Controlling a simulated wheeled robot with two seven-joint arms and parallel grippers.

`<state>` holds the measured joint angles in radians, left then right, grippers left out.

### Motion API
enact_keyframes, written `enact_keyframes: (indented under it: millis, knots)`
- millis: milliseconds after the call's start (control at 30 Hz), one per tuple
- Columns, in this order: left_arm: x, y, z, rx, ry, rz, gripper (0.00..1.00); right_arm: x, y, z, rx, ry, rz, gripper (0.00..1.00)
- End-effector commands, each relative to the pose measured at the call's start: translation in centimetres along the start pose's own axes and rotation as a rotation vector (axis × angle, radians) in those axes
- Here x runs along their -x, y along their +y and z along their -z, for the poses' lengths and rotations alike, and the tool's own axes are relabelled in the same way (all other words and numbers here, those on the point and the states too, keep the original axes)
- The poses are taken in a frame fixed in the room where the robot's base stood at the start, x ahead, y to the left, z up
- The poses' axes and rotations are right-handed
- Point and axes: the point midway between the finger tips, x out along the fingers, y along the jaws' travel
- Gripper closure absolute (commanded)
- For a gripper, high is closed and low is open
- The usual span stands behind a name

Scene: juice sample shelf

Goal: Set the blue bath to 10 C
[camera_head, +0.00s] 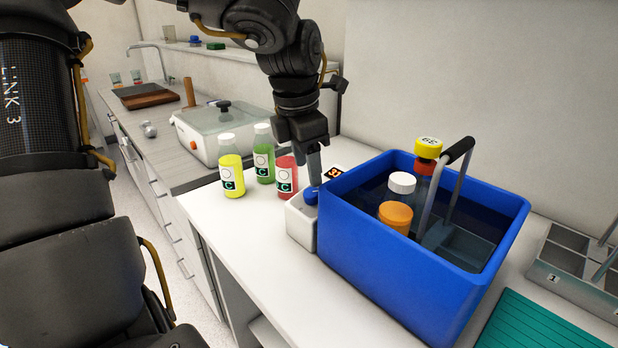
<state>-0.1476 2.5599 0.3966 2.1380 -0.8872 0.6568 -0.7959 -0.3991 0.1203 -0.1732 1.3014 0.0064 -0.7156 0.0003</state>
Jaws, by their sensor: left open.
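The blue bath (404,252) stands on the white counter, a water-filled tub with bottles in it. A white control box (301,226) is against its left side, with a blue knob (311,196) on top. A small dark display (332,173) behind the knob shows orange digits; the first looks like a 3, the rest I cannot read surely. My left gripper (314,181) points down right at the knob, its jaws open. The fingers hide part of the knob, and I cannot tell whether they touch it. My right gripper is not in view.
Yellow (230,168), green (264,156) and red (287,176) juice bottles stand left of the control box. The bath holds bottles with white (402,183), orange (396,214) and yellow (428,147) caps, and a rack with a black handle (458,151). A grey divided tray (575,270) and green mat (548,325) lie right.

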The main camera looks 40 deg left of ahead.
Motion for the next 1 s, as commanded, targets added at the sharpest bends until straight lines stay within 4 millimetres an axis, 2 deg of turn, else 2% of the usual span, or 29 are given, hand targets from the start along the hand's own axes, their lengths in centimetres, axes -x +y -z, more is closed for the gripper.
enact_keyframes:
  millis: [33,100,300,1000]
  knots:
    - [1.3,0.0,-0.1,0.000,-0.004,-0.001,0.48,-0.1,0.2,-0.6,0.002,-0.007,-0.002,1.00]
    - [2.5,0.0,-0.1,0.000,-0.004,0.000,0.48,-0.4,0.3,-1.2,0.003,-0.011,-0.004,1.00]
    - [4.6,0.0,-0.1,0.000,-0.001,0.000,0.48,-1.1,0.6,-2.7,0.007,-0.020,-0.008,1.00]
    - [5.0,0.0,0.0,-0.001,0.001,0.000,0.48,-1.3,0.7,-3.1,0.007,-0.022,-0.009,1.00]
